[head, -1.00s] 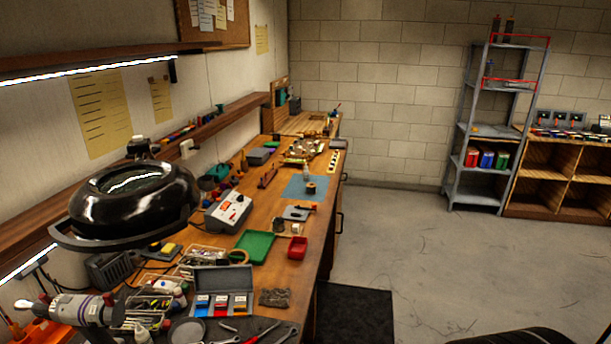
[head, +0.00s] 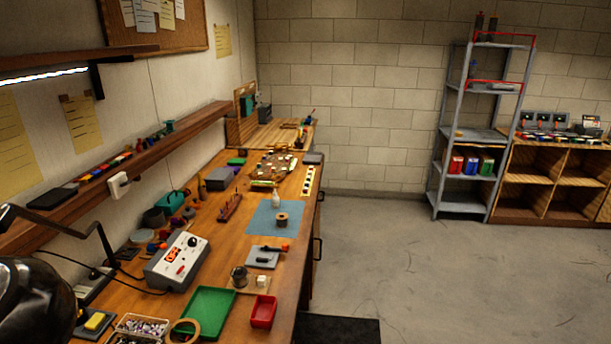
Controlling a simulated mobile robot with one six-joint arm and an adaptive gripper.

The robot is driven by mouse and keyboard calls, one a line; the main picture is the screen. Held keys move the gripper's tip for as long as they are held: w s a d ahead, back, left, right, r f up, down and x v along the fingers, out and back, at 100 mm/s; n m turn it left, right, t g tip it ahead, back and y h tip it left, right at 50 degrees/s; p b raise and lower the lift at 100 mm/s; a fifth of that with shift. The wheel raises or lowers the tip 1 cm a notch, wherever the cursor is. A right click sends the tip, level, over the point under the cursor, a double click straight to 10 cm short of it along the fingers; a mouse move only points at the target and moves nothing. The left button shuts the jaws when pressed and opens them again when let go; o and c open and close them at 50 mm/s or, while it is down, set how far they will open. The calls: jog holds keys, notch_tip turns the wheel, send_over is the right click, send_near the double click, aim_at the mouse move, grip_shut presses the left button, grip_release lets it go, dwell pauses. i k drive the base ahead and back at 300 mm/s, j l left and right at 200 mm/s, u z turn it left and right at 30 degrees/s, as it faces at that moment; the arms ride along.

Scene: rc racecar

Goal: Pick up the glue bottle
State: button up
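A small pale bottle with a narrow tip (head: 276,197) stands upright at the far side of the blue mat (head: 262,219) on the workbench. It looks like the glue bottle, but it is too small to read any label. A brown spool-like item (head: 282,220) stands on the mat, nearer than the bottle. My gripper is not in view.
The wooden workbench (head: 222,248) runs along the left wall. A grey control box (head: 176,261), green tray (head: 208,313) and red bin (head: 263,311) stand nearer. A dark glossy object (head: 32,300) fills the lower left. Grey floor (head: 400,270) is clear to the right.

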aim_at(276, 202)
jog(key=i, duration=1.95)
jog(key=i+l+u, duration=0.2)
jog(key=i+u, duration=0.2)
jog(key=i, duration=0.15)
jog(key=i+l+u, duration=0.35)
jog(key=i, duration=0.15)
jog(key=i+l+u, duration=0.4)
jog(key=i, duration=0.05)
